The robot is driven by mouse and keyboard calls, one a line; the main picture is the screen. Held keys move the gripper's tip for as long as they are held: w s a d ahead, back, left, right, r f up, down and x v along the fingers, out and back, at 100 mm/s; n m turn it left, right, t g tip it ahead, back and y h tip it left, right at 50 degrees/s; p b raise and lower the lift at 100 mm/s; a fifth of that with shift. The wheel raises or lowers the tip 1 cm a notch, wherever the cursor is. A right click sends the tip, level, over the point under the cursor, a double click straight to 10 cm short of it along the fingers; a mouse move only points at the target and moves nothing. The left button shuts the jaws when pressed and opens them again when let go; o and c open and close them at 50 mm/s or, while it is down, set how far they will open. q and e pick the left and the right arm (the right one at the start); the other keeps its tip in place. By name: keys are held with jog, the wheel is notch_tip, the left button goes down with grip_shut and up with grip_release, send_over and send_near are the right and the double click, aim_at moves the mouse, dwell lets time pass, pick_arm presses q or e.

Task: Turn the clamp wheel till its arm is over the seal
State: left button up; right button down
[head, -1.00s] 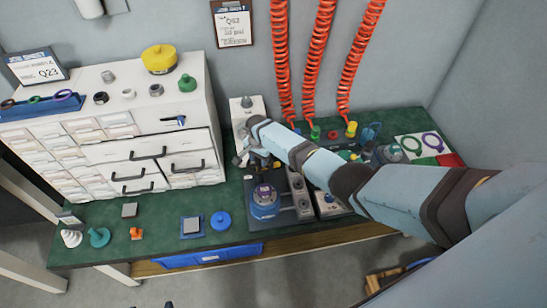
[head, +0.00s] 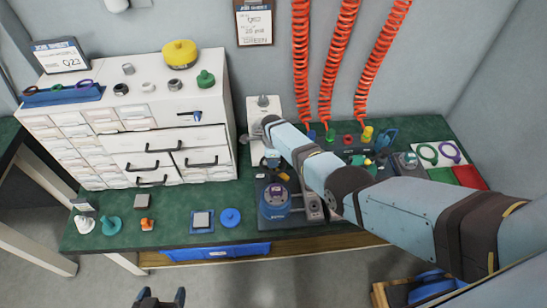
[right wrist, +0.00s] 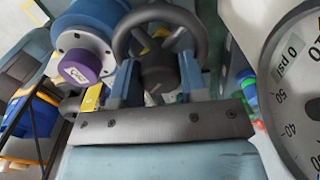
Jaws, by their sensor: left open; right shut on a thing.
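The clamp wheel (right wrist: 201,35) is a dark spoked ring with a dark hub, at the top middle of the right wrist view. My right gripper (right wrist: 160,78) is shut on the clamp wheel, its two blue fingers at the hub and spokes. In the head view my right gripper (head: 271,158) covers most of the wheel. Beside it stands a blue cylinder (head: 275,205) with a purple top, also in the right wrist view (right wrist: 88,45). I cannot make out the clamp arm or the seal clearly. My left gripper (head: 159,299) is open and empty at the bottom edge, in front of the bench.
A pressure gauge (right wrist: 296,85) is close on the right of the wrist view. A white drawer cabinet (head: 150,130) stands left of the rig. Red coiled hoses (head: 335,60) hang behind. The green bench top (head: 180,218) has small parts along its front.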

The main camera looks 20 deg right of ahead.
jog(key=shift+d+m, duration=0.1)
jog(key=shift+m, duration=1.9)
jog(key=c, duration=0.7)
grip_release()
jog(key=shift+o, duration=0.2)
jog(key=shift+r, duration=0.3)
notch_tip(320, 180, up, 13)
jog(key=p, duration=0.2)
jog(key=shift+r, duration=0.15)
